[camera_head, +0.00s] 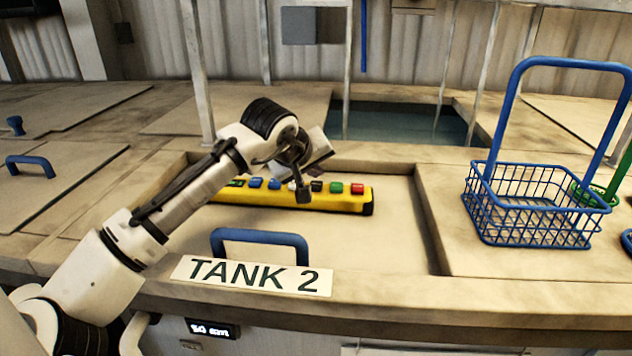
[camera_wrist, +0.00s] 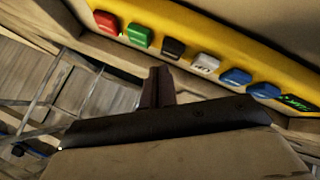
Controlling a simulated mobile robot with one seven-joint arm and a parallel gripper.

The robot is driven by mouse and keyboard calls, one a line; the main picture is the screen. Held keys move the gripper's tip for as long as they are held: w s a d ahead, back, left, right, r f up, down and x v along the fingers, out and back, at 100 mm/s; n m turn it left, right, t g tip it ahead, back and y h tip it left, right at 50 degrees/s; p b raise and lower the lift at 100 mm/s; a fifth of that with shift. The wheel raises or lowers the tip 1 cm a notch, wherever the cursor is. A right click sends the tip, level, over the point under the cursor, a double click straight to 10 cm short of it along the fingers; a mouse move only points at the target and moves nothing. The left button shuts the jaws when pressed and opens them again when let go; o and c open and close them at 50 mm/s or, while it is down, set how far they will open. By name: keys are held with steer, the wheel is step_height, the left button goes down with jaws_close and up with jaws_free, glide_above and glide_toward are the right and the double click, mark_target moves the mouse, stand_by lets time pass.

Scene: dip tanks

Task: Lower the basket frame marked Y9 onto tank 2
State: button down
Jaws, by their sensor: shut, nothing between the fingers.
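A sign reading TANK 2 (camera_head: 250,274) is on the front edge of the counter. Behind it is a recessed lid (camera_head: 400,220) with a blue handle (camera_head: 262,236). A yellow button pendant (camera_head: 340,200) lies across this lid; its coloured buttons show in the wrist view (camera_wrist: 205,60). My gripper (camera_head: 303,192) is shut and empty, just above the pendant's buttons; its fingertips show in the wrist view (camera_wrist: 157,82), close to the black and white buttons. A blue wire basket (camera_head: 530,205) with a tall blue handle stands at right. I can read no Y9 mark on it.
An open tank with dark water (camera_head: 400,122) lies behind the lid, with thin metal posts (camera_head: 347,60) around it. A green-handled item (camera_head: 606,190) is partly hidden at the right edge. Another lid with a blue handle (camera_head: 30,164) is at left. A small display (camera_head: 212,328) is below the counter.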

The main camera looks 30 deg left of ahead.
mark_target(314, 186)
steer(key=shift+r+p, duration=1.9)
steer(key=shift+r, duration=0.65)
